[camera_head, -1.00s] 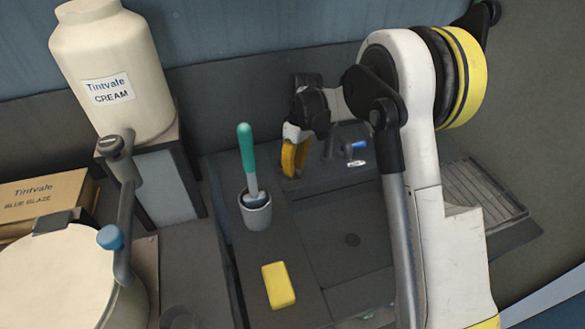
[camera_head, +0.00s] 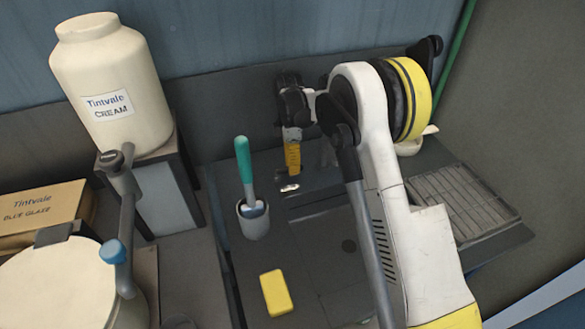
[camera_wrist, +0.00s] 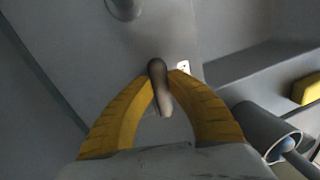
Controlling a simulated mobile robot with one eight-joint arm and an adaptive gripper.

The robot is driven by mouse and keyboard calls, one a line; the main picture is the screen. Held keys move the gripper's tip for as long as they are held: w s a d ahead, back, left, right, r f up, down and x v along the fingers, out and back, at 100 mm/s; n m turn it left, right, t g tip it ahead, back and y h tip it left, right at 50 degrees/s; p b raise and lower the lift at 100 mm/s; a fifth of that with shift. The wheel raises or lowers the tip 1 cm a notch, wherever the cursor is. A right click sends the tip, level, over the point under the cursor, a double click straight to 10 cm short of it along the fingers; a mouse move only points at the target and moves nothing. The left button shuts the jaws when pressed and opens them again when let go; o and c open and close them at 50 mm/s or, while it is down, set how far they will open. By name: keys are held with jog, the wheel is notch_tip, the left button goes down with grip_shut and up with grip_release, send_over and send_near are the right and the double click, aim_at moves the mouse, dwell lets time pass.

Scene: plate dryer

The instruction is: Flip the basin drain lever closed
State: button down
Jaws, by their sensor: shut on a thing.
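In the wrist view, the drain lever (camera_wrist: 158,86) is a short grey-brown stub with a rounded end. It stands between the yellow fingers of my gripper (camera_wrist: 160,88), which are shut on it. A small white plate (camera_wrist: 182,67) lies beside it. In the head view, my gripper (camera_head: 292,160) points down at the back left of the basin (camera_head: 322,232), and its fingers hide the lever. A small pale plate (camera_head: 289,188) shows just below the fingertips. The dark drain (camera_head: 349,246) is in the basin floor.
A grey cup (camera_head: 253,221) with a green-handled brush (camera_head: 244,160) stands left of the basin, near a yellow sponge (camera_head: 276,292). A ribbed draining area (camera_head: 460,205) is at right. A cream jar (camera_head: 110,85) stands at back left. My arm covers much of the basin.

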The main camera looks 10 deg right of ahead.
jog(key=shift+w+n, duration=0.3)
jog(key=shift+n, duration=0.4)
jog(key=c, duration=1.3)
grip_release()
jog(key=r, duration=0.4)
jog(key=w+r, duration=0.1)
jog(key=r, duration=0.3)
jog(key=w+r, duration=0.1)
jog(key=r, duration=0.2)
jog(key=shift+w+a+r, duration=0.2)
jog(key=shift+a+r, duration=0.1)
jog(key=shift+r, duration=0.1)
